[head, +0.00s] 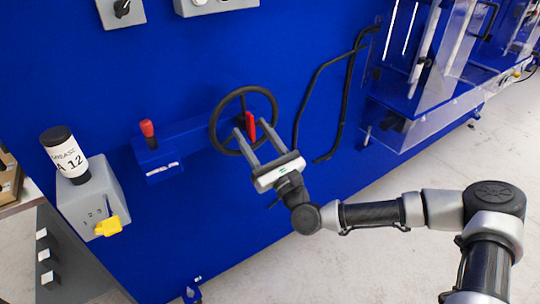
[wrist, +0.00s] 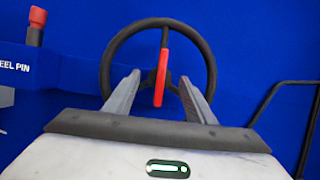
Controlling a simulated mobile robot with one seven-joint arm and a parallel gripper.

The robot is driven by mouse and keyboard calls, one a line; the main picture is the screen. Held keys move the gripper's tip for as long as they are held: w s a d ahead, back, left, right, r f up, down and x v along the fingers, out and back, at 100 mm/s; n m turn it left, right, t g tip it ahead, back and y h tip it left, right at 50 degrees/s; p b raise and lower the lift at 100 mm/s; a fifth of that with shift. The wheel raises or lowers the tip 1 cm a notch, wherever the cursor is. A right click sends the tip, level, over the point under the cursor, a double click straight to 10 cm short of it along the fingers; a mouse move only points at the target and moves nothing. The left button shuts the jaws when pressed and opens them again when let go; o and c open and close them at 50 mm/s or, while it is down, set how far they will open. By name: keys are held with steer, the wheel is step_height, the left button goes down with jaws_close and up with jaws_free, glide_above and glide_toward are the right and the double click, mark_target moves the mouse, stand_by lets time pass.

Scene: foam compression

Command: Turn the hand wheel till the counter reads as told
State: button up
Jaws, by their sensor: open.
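The black hand wheel (head: 214,124) is mounted on the blue machine wall, and its rim (wrist: 107,58) fills the upper middle of the wrist view. A red handle-like piece (head: 250,127) stands at the wheel; in the wrist view this red piece (wrist: 161,80) hangs below a dark spoke. My gripper (head: 251,125) is open in front of the wheel. In the wrist view its fingertips (wrist: 160,77) lie left and right of the red piece, with gaps on both sides. I cannot tell how deep they reach. No counter reading is legible in either view.
A red-knobbed pin (head: 148,130) sits left of the wheel, with "EEL PIN" lettering in the wrist view. A black bent rail (head: 344,100) stands right. A grey box (head: 86,200) with a yellow lever (head: 108,227) carries an "A 12" container (head: 66,156). Floor is clear lower right.

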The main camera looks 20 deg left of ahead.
steer(key=v, duration=1.6)
steer(key=shift+d, duration=0.15)
steer(key=shift+s+f, duration=0.1)
steer(key=shift+f, duration=0.05)
